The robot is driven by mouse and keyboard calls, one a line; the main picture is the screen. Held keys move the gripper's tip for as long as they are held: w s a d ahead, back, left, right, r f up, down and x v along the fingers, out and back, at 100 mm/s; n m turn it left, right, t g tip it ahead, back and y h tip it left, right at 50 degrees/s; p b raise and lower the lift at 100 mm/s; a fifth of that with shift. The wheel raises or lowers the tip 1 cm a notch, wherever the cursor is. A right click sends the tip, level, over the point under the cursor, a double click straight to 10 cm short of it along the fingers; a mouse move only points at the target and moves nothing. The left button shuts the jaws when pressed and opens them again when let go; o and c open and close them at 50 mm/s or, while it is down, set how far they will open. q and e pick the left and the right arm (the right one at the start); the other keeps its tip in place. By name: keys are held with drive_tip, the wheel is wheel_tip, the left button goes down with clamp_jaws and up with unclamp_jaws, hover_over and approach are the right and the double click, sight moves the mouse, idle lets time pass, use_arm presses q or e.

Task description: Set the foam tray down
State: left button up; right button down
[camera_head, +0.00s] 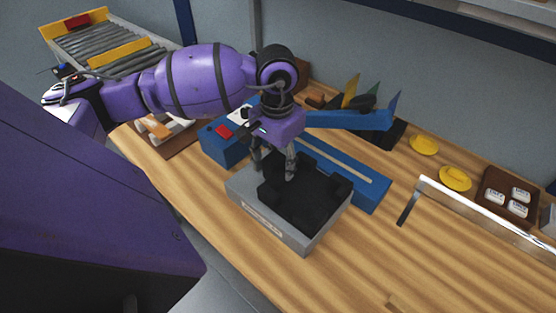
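The foam tray (308,203) is black with raised blocks at its edges. It sits in or just over a grey box (262,222) with a pale label on its front, at the middle of the table. I cannot tell whether it rests on the box's floor. My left gripper (274,170) points down at the tray's back left edge. Its two fingers stand apart with dark foam between them, and seem closed on that part. The far contact is hidden. My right gripper is not in view.
A blue fixture (372,195) with a pale strip lies right behind the box, and a blue unit with a red button (224,131) at its left. Yellow discs (455,178), a brown tray (493,206) and a silver-white bar (480,212) are at right. The wooden table (400,270) is clear in front right.

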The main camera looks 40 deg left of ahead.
use_arm(q)
drive_tip(key=shift+o, duration=1.4)
drive_tip(key=shift+r, duration=0.1)
